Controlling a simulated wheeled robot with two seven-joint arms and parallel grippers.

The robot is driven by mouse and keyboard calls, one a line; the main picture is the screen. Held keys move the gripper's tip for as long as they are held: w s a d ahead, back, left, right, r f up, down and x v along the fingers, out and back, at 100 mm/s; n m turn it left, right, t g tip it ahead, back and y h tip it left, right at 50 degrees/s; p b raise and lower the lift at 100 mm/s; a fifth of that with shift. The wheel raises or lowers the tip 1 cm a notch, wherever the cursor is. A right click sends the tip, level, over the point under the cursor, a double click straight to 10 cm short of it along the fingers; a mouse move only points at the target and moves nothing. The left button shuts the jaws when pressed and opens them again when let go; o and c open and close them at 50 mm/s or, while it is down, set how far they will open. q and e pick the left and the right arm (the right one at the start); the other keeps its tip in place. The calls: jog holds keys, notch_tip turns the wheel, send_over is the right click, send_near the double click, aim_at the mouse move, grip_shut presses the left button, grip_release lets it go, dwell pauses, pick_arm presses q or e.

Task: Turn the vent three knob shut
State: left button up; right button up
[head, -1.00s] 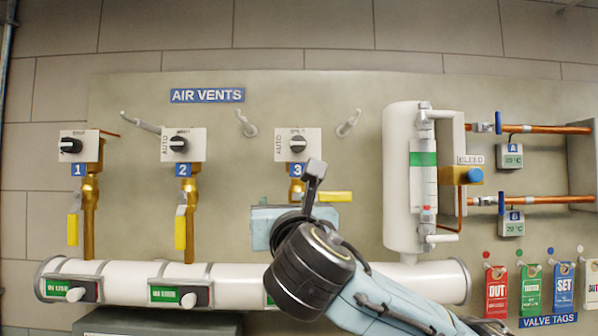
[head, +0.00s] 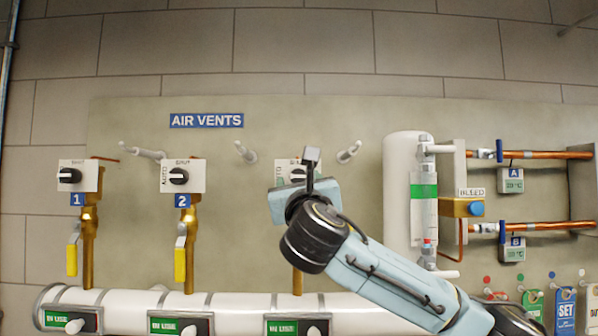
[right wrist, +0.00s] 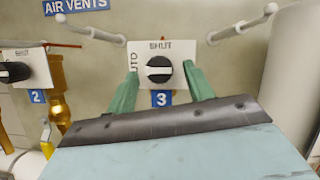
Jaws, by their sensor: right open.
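The vent three knob (right wrist: 158,69) is a black round knob with a white bar on a white plate (right wrist: 145,51) marked SHUT above and AUTO at the left. Its bar lies about level in the right wrist view. The blue 3 label (right wrist: 161,98) is below it. My right gripper (right wrist: 160,82) is open, its two green fingers either side of the knob's lower part; I cannot tell whether they touch it. In the head view my right gripper (head: 298,185) covers the knob, and only the top of the plate (head: 287,166) shows. My left gripper is not in view.
Vent one knob (head: 69,176) and vent two knob (head: 178,176) are to the left. Grey pegs (head: 246,152) stick out above the plates. A white cylinder (head: 400,190) stands close on the right. A white pipe (head: 235,302) runs below.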

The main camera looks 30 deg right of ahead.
jog(key=shift+w+d+r, duration=0.25)
jog(key=shift+w, duration=0.3)
jog(key=c, duration=1)
jog(key=shift+o, duration=0.2)
